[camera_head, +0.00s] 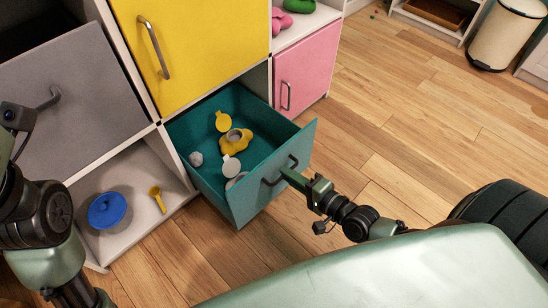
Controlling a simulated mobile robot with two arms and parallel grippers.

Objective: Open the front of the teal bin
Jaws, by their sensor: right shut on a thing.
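The teal bin (243,204) is a drawer-like box in the bottom row of the cabinet. It is pulled well out, and its open top shows the inside. Inside lie a yellow and grey item (235,140), a yellow round piece (223,121) and several small grey pieces. Its dark handle (279,171) is on the front panel. My right gripper (291,175) is shut on this handle, in front of the panel. My left arm shows at the left edge; its gripper is only partly seen there (14,118), and its fingers cannot be made out.
A grey door (75,95), a yellow door (195,45) and a pink door (305,75) surround the bin. The wooden floor at right is clear up to a cream trash can (505,35).

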